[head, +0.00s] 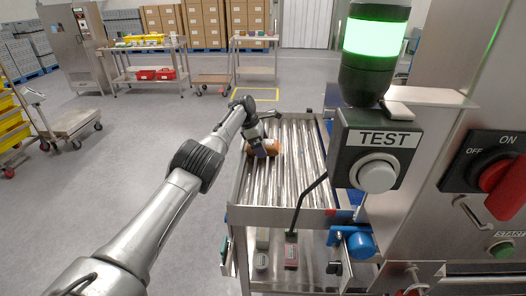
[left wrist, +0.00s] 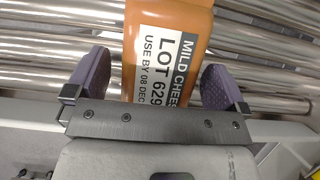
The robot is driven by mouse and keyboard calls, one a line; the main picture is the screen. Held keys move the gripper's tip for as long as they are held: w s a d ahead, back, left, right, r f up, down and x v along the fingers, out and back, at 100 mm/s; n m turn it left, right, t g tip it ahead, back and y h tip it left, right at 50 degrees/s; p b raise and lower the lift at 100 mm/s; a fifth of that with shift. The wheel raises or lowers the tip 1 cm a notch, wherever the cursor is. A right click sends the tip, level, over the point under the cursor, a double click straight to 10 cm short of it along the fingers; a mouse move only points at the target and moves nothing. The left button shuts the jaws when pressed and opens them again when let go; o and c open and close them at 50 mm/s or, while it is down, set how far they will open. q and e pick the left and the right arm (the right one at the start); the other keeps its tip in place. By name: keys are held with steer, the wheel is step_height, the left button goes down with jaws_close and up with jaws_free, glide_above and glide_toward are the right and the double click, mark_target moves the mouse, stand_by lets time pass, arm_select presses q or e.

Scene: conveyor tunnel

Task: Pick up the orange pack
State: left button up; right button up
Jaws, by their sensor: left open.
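The orange pack (left wrist: 168,40) lies on the metal rollers. Its white label reads "MILD CHEES", "LOT 629" and "USE BY 08 DEC". In the left wrist view my left gripper (left wrist: 156,82) is open, with one purple-grey finger on each side of the pack. Small gaps show between the fingers and the pack, and the far end of the pack is cut off by the top edge. In the head view the orange pack (head: 271,147) shows at the left side of the roller bed, partly hidden by my left gripper (head: 262,151). My right gripper is not in view.
The roller conveyor (head: 308,180) has raised side rails. At its right stand a TEST button box (head: 367,150), a lit green lamp (head: 375,37) and a red switch (head: 505,188). A black rod (head: 308,202) rises at the near end.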

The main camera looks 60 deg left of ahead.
mark_target(267, 142)
arm_select(q)
steer(key=shift+f, duration=0.1)
steer(key=c, duration=1.3)
steer(key=shift+o, duration=0.2)
step_height(267, 142, up, 4)
steer(key=shift+r+p, duration=0.1)
steer(key=shift+p, duration=0.65)
steer(key=shift+w+d, duration=0.15)
steer(key=w+d+r, duration=0.4)
steer(key=d+r, duration=0.3)
steer(key=d, duration=0.3)
steer(key=shift+d+p, duration=0.25)
steer(key=shift+p, duration=0.1)
